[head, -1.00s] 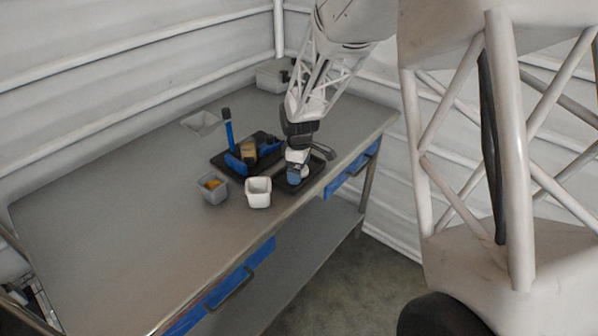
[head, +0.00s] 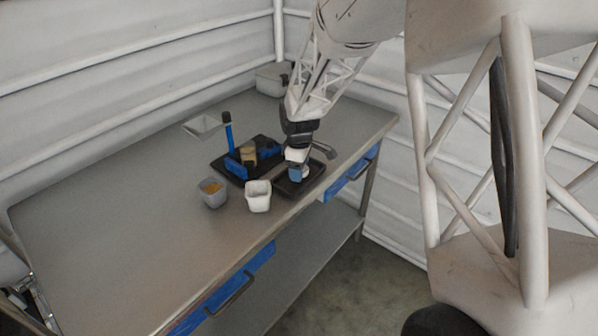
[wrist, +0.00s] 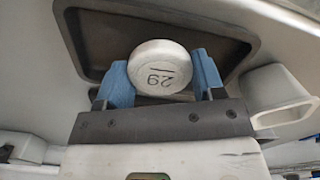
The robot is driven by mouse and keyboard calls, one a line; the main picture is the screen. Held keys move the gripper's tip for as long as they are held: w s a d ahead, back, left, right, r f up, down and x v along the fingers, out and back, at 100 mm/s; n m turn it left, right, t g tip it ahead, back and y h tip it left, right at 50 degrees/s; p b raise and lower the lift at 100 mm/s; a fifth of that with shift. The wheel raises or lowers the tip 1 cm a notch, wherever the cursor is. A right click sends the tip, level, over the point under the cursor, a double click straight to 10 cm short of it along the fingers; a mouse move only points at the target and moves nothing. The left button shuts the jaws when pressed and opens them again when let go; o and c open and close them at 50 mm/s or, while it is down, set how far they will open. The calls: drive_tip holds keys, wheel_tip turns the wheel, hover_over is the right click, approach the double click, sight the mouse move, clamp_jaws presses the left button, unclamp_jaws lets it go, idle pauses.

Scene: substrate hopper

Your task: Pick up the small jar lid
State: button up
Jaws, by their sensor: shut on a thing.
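The small jar lid (wrist: 160,67) is a round white disc marked "29" in the wrist view. It sits between the two blue fingers of my gripper (wrist: 160,82), which is shut on it. In the head view my gripper (head: 297,173) points down over the right-hand dark tray (head: 313,184), and the lid cannot be made out there. The tray also shows behind the lid in the wrist view (wrist: 110,35). I cannot tell whether the lid still touches the tray.
A blue stand with an upright post (head: 229,135) is behind. The table's left side is clear.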

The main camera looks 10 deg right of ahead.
wheel_tip(320, 180, up, 2)
drive_tip(key=shift+s+r, duration=0.1)
drive_tip(key=shift+s, duration=0.05)
drive_tip(key=s+d+r, duration=0.1)
drive_tip(key=s+d, duration=0.1)
drive_tip(key=s, duration=1.3)
drive_tip(key=shift+s+d, duration=0.2)
drive_tip(key=shift+r, duration=0.1)
drive_tip(key=w+a+r, duration=0.5)
drive_tip(key=w+a, duration=0.4)
drive_tip(key=w, duration=0.2)
drive_tip(key=w+a+r, duration=0.6)
drive_tip(key=w+a, duration=0.2)
drive_tip(key=w, duration=0.4)
drive_tip(key=shift+a, duration=0.4)
drive_tip(key=shift+f, duration=0.15)
wheel_tip(320, 180, down, 6)
drive_tip(key=shift+f, duration=0.15)
